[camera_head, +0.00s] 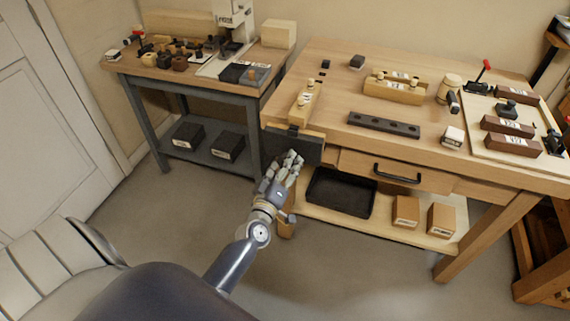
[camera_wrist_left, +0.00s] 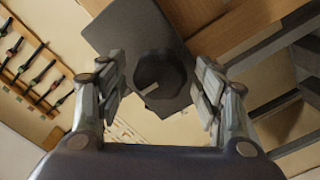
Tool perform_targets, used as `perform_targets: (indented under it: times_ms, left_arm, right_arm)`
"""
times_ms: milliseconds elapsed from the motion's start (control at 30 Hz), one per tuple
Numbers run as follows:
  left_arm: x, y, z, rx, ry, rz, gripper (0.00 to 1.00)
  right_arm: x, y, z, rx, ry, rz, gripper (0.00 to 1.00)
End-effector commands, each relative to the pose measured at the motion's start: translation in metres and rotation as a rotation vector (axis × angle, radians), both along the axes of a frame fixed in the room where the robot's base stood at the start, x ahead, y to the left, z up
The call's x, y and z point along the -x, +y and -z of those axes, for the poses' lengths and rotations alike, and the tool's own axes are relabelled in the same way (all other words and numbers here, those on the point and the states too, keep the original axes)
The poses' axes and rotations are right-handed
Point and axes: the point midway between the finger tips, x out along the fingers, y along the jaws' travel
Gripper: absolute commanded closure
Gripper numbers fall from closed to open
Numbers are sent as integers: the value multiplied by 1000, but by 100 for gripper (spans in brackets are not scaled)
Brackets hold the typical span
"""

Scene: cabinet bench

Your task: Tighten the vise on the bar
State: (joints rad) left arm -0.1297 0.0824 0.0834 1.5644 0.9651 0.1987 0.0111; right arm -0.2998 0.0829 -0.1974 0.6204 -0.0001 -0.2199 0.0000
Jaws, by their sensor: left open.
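The vise (camera_head: 309,148) is on the front left edge of the wooden bench, with a dark front jaw plate. In the left wrist view its dark plate (camera_wrist_left: 128,28) has a round dark knob (camera_wrist_left: 158,70) in front. My left gripper (camera_head: 292,160) is in front of the plate. In the left wrist view my left gripper (camera_wrist_left: 160,88) is open, its fingers on both sides of the knob, with gaps visible. A small dark piece (camera_head: 293,130) shows at the top of the vise; I cannot tell if it is the bar. My right gripper is not in view.
A dark strip with holes (camera_head: 383,124) lies on the bench top. A drawer handle (camera_head: 397,173) and a black tray (camera_head: 340,193) are right of my gripper. The floor in front is clear.

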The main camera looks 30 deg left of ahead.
Motion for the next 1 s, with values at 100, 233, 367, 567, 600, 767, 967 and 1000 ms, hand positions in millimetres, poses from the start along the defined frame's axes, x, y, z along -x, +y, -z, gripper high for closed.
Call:
perform_targets:
  times_ms: [100,233,367,567,600,767,967,1000]
  left_arm:
    - [0,0,0,-1,0,0,45]
    - [0,0,0,-1,0,0,75]
    - [0,0,0,0,0,0,76]
    - [0,0,-2,-70,18,0,76]
    - [0,0,-2,-101,26,1,76]
    - [-1,0,-2,-222,55,0,76]
    - [-1,0,-1,-328,80,0,76]
    - [-1,0,0,-337,82,1,76]
  right_arm:
    - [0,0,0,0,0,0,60]
    - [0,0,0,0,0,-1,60]
    - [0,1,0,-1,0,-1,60]
    - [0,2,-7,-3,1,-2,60]
    - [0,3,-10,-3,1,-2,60]
    - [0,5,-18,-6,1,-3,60]
    - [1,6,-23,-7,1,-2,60]
    - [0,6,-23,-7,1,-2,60]
